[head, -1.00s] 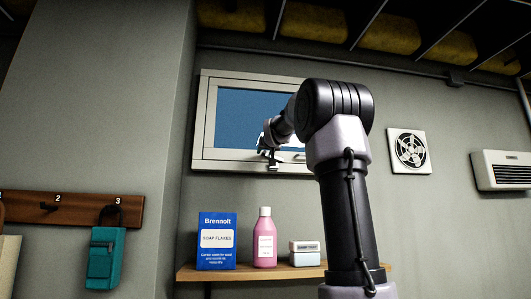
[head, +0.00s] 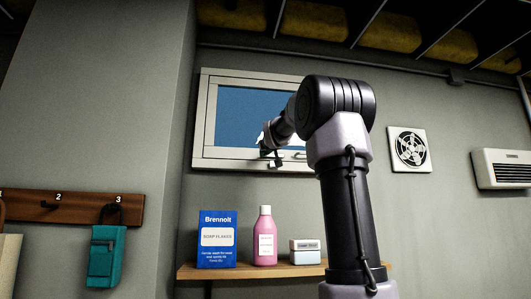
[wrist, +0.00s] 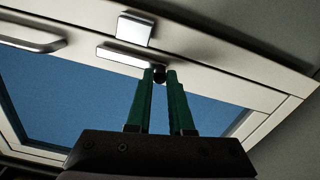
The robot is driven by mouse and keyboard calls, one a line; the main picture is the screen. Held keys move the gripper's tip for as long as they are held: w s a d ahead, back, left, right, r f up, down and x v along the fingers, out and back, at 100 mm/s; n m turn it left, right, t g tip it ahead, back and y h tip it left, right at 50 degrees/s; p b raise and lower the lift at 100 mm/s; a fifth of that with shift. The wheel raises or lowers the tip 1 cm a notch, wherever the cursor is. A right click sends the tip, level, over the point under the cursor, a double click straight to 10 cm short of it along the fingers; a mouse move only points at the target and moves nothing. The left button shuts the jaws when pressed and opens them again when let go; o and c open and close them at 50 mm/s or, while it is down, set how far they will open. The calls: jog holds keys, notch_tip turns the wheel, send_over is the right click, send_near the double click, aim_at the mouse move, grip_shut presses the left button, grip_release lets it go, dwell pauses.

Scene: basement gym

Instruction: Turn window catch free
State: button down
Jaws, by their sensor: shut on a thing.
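The window (head: 208,125) is high on the wall, with a pale frame and a blue pane; my arm hides its right part. In the wrist view, the window catch (wrist: 118,56) is a pale flat lever lying nearly along the frame rail, with a dark round knob (wrist: 159,74) at its right end. A pale block (wrist: 135,28), like a keeper, sits just above the lever; I cannot tell if they touch. My gripper (wrist: 160,78) has green fingers, shut on the catch's knob. In the head view my gripper (head: 268,152) is at the window's lower rail, the catch mostly hidden.
A pale handle bar (wrist: 28,36) is on the frame at left in the wrist view. Below the window, a shelf (head: 205,273) holds a blue box (head: 217,240), a pink bottle (head: 265,238) and a small white box (head: 306,252). A fan vent (head: 409,149) is to the right.

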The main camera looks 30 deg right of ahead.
jog(key=c, duration=0.8)
grip_release()
jog(key=v, duration=1.1)
jog(key=shift+w, duration=0.1)
jog(key=s+a+f+m+g+y, duration=0.1)
jog(key=s+a+f, duration=0.4)
jog(key=f, duration=0.8)
jog(key=s+a+f+m+g+y, duration=0.1)
jog(key=s+a+f+g+y, duration=0.2)
jog(key=s+f, duration=0.9)
jog(key=s+a+f+m+g+y, duration=0.1)
jog(key=s+a+f+g+y, duration=0.2)
jog(key=f, duration=1.1)
jog(key=s+a+g, duration=0.3)
jog(key=s+a, duration=0.2)
jog(key=s, duration=0.1)
jog(key=shift+a+f, duration=0.25)
jog(key=shift+a, duration=0.15)
